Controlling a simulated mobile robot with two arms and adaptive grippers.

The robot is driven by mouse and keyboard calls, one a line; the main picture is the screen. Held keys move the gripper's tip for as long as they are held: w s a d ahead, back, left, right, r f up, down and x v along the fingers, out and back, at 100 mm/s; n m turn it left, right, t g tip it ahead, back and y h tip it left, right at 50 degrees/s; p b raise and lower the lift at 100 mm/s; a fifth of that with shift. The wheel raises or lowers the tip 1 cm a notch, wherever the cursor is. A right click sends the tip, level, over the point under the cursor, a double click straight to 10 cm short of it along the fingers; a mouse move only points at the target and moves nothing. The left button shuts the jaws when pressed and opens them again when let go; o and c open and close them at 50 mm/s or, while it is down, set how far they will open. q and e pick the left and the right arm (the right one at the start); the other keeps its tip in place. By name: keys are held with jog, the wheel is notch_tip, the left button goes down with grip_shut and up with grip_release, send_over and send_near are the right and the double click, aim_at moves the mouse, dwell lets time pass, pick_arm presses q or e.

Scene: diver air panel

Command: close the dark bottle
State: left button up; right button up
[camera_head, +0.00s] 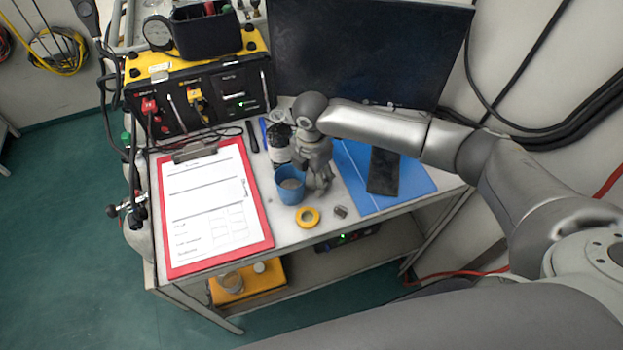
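A dark bottle (278,153) with a pale label stands on the bench, just right of the clipboard and behind a blue cup. Its top looks black; I cannot tell whether a cap sits on it. A small dark grey piece (341,211) lies on the bench near the front edge; it is too small to identify. My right gripper (319,186) points down, right of the bottle and close beside the blue cup (290,186). Its fingertips are small and partly hidden, so I cannot tell whether they are open or hold anything. My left gripper is out of view.
A red clipboard (168,255) with paper covers the bench's left. A yellow ring (308,217) lies at the front edge. A dark phone-like slab (384,171) rests on a blue folder (352,192). A yellow-black air panel (200,95) and a monitor (365,50) stand behind.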

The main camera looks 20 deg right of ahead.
jog(key=shift+c, duration=0.2)
jog(key=c, duration=0.7)
jog(key=shift+c, duration=0.2)
jog(key=shift+d+r+b, duration=0.2)
jog(key=shift+r+b, duration=0.1)
jog(key=shift+b, duration=0.15)
notch_tip(320, 180, up, 6)
jog(key=shift+d+r+b, duration=0.15)
jog(key=shift+r+b, duration=0.1)
jog(key=shift+b, duration=0.6)
jog(key=d+b, duration=0.1)
jog(key=d, duration=0.5)
jog(key=d+b, duration=0.2)
jog(key=d, duration=0.4)
jog(key=d+b, duration=0.1)
jog(key=d, duration=0.5)
jog(key=shift+w+f, duration=0.1)
jog(key=shift+w, duration=0.2)
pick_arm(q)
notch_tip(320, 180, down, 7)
pick_arm(e)
jog(key=shift+d, duration=0.7)
